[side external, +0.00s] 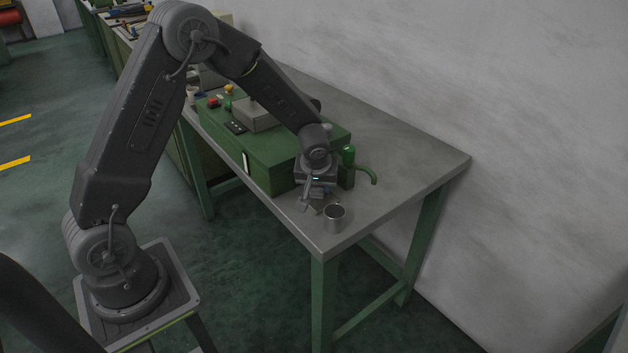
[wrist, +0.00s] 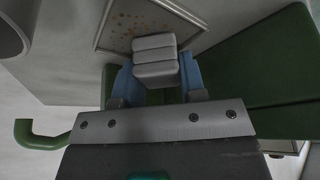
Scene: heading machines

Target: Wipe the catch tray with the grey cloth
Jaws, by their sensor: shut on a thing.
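My gripper (side external: 312,192) is low beside the end of the green machine in the side view. In the wrist view my gripper (wrist: 157,76) has its blue fingers shut on the folded grey cloth (wrist: 155,48). The cloth is over the catch tray (wrist: 112,32), a shallow grey tray with a raised rim and brown spots on its floor. Whether the cloth touches the tray floor I cannot tell. In the side view my gripper hides most of the cloth and tray.
A metal cup (side external: 334,220) stands near the table corner beside the tray; it also shows in the wrist view (wrist: 14,28). The green machine (side external: 262,158) with its curved green pipe (side external: 366,172) is close to my gripper. The table's right part (side external: 415,172) is clear.

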